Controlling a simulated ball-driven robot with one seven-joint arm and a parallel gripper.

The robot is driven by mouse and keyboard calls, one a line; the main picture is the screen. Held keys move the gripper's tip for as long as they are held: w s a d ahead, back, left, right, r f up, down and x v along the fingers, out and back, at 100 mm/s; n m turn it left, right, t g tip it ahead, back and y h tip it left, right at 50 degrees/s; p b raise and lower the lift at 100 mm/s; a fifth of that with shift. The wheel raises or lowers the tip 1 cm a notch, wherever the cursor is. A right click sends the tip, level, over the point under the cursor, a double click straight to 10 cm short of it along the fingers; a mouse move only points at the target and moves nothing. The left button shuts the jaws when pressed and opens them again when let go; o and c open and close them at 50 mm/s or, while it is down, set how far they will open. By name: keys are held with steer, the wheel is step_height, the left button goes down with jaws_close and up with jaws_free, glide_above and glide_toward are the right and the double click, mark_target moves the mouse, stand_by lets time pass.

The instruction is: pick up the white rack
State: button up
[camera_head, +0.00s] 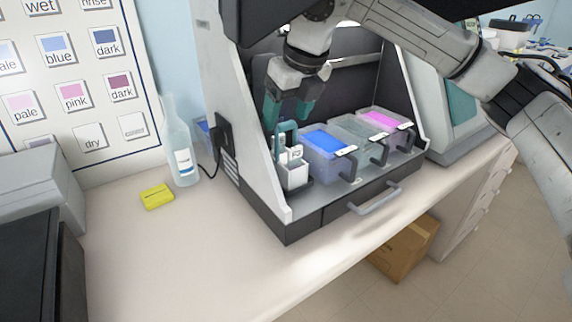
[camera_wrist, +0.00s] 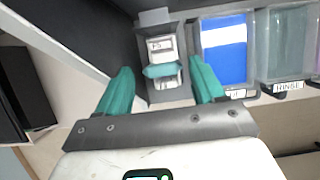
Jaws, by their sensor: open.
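The white rack (camera_head: 293,157) stands upright in a small holder at the left end of the staining station, with a teal handle (camera_head: 287,128) rising from it. In the wrist view the white rack (camera_wrist: 163,48) shows from above, its teal handle (camera_wrist: 162,71) crossing it. My gripper (camera_head: 288,108) has teal fingers and hangs just above the rack, pointing down. In the wrist view my open gripper (camera_wrist: 161,78) has one finger on each side of the handle, with gaps visible on both sides. Nothing is held.
A blue-filled tub (camera_head: 326,140) stands right of the rack, then a clear rinse tub (camera_head: 357,132) and a pink-filled tub (camera_head: 385,120). The station's white side wall (camera_head: 240,130) is close on the left. A bottle (camera_head: 182,150) and yellow block (camera_head: 157,196) are on the counter.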

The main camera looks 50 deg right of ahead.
mark_target(287, 123)
steer(key=x, duration=0.5)
steer(key=shift+s+f+p, duration=0.1)
steer(key=shift+s+p, duration=0.15)
steer(key=shift+p, duration=0.1)
steer(key=c, duration=1.1)
steer(key=shift+o, duration=0.2)
